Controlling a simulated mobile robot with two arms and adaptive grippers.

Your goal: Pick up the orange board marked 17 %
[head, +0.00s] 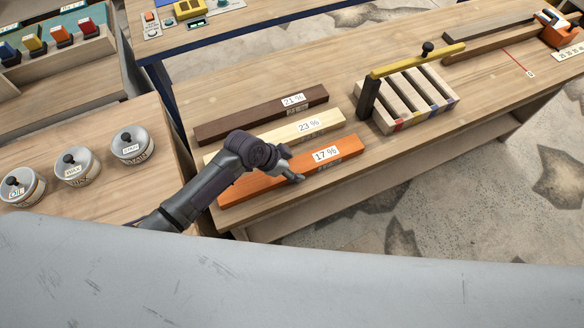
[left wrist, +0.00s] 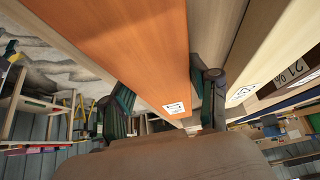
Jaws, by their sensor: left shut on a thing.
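The orange board (head: 347,147) marked 17 % lies at the front edge of the wooden table. Its label faces up and is readable. My left gripper (head: 291,172) is shut on the board near its middle, with the arm reaching over it from the left. In the left wrist view the orange board (left wrist: 130,45) runs between the two fingers (left wrist: 165,100), one on each side. I cannot tell whether the board is raised off the table. My right gripper is not in view.
Behind it lie a pale board (head: 328,122) marked 23 % and a dark brown board (head: 255,114) marked 21 %. A rack of blocks (head: 425,95) with a yellow bar stands to the right. Several lidded tins (head: 77,168) stand on the left table.

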